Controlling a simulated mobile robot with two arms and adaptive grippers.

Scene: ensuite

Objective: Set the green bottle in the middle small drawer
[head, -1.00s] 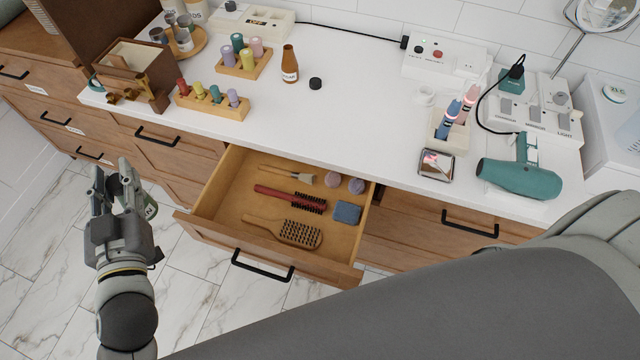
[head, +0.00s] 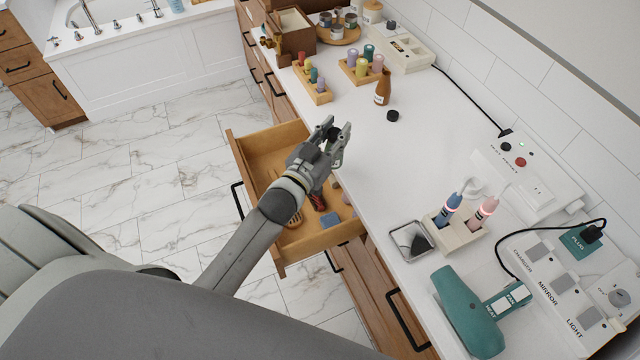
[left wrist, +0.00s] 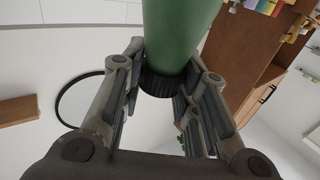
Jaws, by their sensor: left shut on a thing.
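The green bottle (left wrist: 178,35) is between the fingers of my left gripper (head: 334,143) in the left wrist view, with its dark ribbed cap (left wrist: 162,82) toward the palm. My left gripper is shut on it. In the head view the gripper is above the counter edge and the open drawer, and the fingers hide most of the bottle. The open wooden drawer (head: 268,155) holds brushes and a blue item (head: 332,232), partly hidden by my arm. I cannot tell which closed drawer is the middle small one. My right gripper is not in view.
On the white counter (head: 400,180) stand a brown bottle (head: 382,88), a black cap (head: 392,116), racks of small bottles (head: 315,85), a mirror tile (head: 410,240) and a teal hair dryer (head: 465,310). The marble floor (head: 130,190) left of the drawer is clear.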

